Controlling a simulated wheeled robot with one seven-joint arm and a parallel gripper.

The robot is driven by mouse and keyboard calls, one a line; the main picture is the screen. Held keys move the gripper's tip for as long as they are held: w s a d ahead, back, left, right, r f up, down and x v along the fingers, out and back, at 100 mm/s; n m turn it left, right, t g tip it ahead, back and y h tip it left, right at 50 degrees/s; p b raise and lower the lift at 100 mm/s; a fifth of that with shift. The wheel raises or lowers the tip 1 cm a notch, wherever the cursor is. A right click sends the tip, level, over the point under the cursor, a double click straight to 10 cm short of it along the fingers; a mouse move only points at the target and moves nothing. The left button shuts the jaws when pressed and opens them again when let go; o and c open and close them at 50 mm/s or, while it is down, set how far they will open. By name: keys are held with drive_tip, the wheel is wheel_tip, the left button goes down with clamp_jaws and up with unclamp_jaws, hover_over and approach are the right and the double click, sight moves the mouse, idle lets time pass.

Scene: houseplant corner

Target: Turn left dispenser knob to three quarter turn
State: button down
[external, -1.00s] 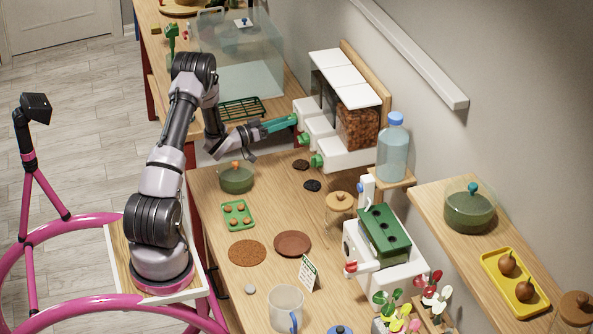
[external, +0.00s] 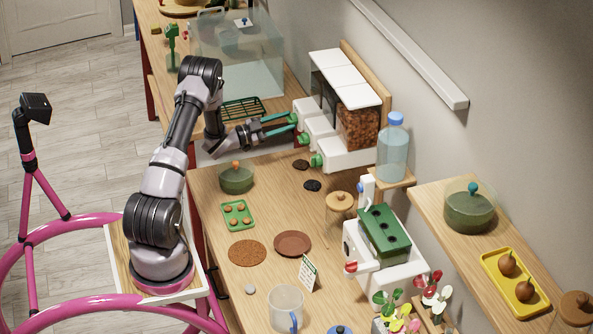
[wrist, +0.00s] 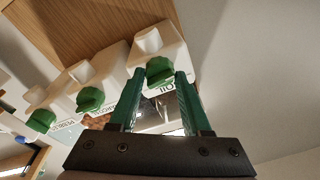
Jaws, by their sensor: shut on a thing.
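The dispenser unit is a row of three white spouts with green knobs under white-lidded bins (external: 343,72) on the wall side. The left dispenser knob (wrist: 159,70) is green, with an upside-down label partly readable as "OIL" beside it in the wrist view. My gripper (external: 293,123) reaches it from the left, its two green fingers on either side of the knob. In the wrist view my gripper (wrist: 160,77) is shut on this knob, which shows between the fingertips. The knob's exact turn angle is hard to tell. The right knob (external: 316,161) stands free.
A clear tank (external: 240,55) and a dark green rack (external: 242,108) are beyond the arm. A green pot (external: 236,180) and a green tray (external: 238,214) stand on the near table. A blue-capped bottle (external: 393,148) stands right of the dispensers.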

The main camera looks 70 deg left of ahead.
drive_tip(key=shift+f+m, duration=0.15)
drive_tip(key=shift+m, duration=0.35)
drive_tip(key=shift+c, duration=1.8)
unclamp_jaws()
drive_tip(key=s+f, duration=0.1)
drive_tip(key=s, duration=0.9)
drive_tip(key=shift+s+f, duration=0.15)
drive_tip(key=shift+s, duration=0.25)
